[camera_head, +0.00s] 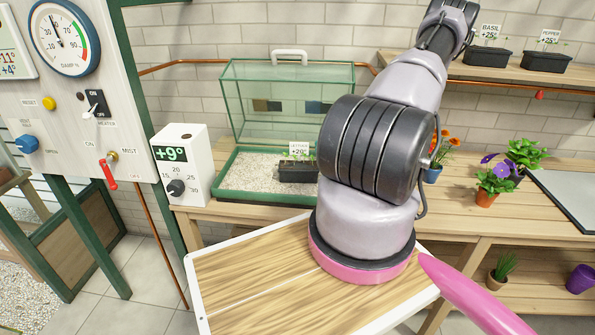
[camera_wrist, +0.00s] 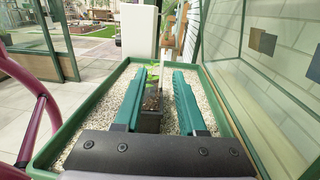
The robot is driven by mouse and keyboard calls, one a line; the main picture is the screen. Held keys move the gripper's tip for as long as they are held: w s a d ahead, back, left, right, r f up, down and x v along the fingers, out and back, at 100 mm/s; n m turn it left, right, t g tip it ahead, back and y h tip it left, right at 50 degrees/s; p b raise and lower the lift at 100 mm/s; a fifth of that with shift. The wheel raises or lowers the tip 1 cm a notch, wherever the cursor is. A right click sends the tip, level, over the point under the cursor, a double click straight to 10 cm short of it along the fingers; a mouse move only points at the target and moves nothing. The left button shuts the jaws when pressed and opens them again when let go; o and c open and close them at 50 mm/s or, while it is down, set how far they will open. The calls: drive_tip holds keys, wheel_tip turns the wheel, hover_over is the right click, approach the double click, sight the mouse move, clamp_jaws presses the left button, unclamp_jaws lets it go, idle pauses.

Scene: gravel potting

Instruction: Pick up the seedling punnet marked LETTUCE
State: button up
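A dark seedling punnet (camera_head: 297,172) with small seedlings stands on the gravel of the green-rimmed tray (camera_head: 225,160) in the head view. Its white label (camera_head: 299,149) shows about +20°, but I cannot read the word surely. In the wrist view the punnet (camera_wrist: 151,117) is seen end-on, with green leaves above it. My gripper (camera_wrist: 165,78) is open, with its two green fingers on either side of the punnet. The left finger is close to the punnet; a gap shows at the right. My arm hides the gripper in the head view.
A glass cover (camera_head: 290,100) stands behind the tray. A white thermostat box (camera_head: 181,163) reads +9° at its left. Punnets marked BASIL (camera_head: 486,58) and PEPPER (camera_head: 546,61) sit on the upper shelf. Flower pots (camera_head: 487,196) stand at the right.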

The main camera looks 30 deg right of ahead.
sight(299, 147)
drive_tip(key=x, duration=0.8)
drive_tip(key=shift+w+d+f, duration=0.1)
drive_tip(key=shift+f, duration=0.1)
clamp_jaws()
idle(1.2)
